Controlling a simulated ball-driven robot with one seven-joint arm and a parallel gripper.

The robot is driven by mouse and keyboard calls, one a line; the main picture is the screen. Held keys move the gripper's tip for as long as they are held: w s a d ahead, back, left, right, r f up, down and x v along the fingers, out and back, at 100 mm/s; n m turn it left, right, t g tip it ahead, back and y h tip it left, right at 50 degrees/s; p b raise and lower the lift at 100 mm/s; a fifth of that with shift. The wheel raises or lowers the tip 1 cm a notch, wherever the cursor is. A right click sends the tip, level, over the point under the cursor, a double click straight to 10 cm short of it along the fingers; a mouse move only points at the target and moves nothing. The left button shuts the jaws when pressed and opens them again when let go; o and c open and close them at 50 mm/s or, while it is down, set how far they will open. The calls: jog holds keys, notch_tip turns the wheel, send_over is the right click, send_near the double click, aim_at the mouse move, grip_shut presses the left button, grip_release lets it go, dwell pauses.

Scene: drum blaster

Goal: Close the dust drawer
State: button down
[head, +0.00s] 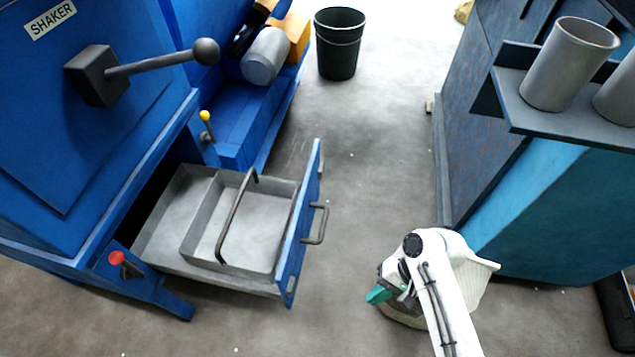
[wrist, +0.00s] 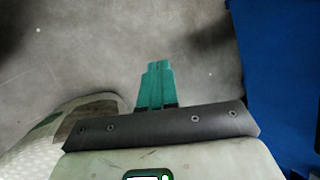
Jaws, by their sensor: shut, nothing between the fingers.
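The dust drawer (head: 302,222) stands pulled out of the blue shaker cabinet (head: 120,120) in the head view. It has a blue front with a dark bar handle (head: 322,223) on its outer face. A grey tray (head: 240,222) with a bail handle sits inside it. My gripper (head: 378,295) is to the right of the drawer front, apart from it, with teal fingers pointing left. In the wrist view my gripper (wrist: 156,75) is shut and empty above the grey floor. A blue surface (wrist: 285,80) fills the right edge there; I cannot tell which part it is.
A lever with a black knob (head: 206,52) juts from the cabinet. A yellow-knobbed lever (head: 205,116) and a red-knobbed lever (head: 117,258) flank the drawer opening. A black bin (head: 339,43) stands at the back. A blue machine with grey cups (head: 570,62) is at right. The floor between is clear.

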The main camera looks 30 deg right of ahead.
jog(key=w+d+r+m+t+y+p, duration=0.2)
jog(key=w+r+m+t+y+p, duration=0.25)
jog(key=w+r+m+p, duration=0.3)
jog(key=m+t+y+p, duration=0.2)
jog(key=m+t+p, duration=0.2)
jog(key=m+t, duration=0.4)
send_near(304, 199)
jog(key=shift+m+g+h, duration=0.25)
jog(key=shift+m+g, duration=0.3)
jog(key=x, duration=0.6)
jog(key=shift+w+a+r+b, duration=0.1)
jog(key=shift+w+r+b, duration=0.3)
jog(key=shift+w+a, duration=0.1)
jog(key=shift+w+a, duration=0.2)
jog(key=shift+a, duration=0.05)
jog(key=b+x, duration=1.5)
jog(key=x, duration=2)
jog(key=shift+w+a+f, duration=0.15)
jog(key=shift+w+f, duration=0.05)
jog(key=shift+w, duration=0.05)
jog(key=shift+r, duration=0.15)
jog(key=shift+w+a+r, duration=0.1)
jog(key=shift+r, duration=0.05)
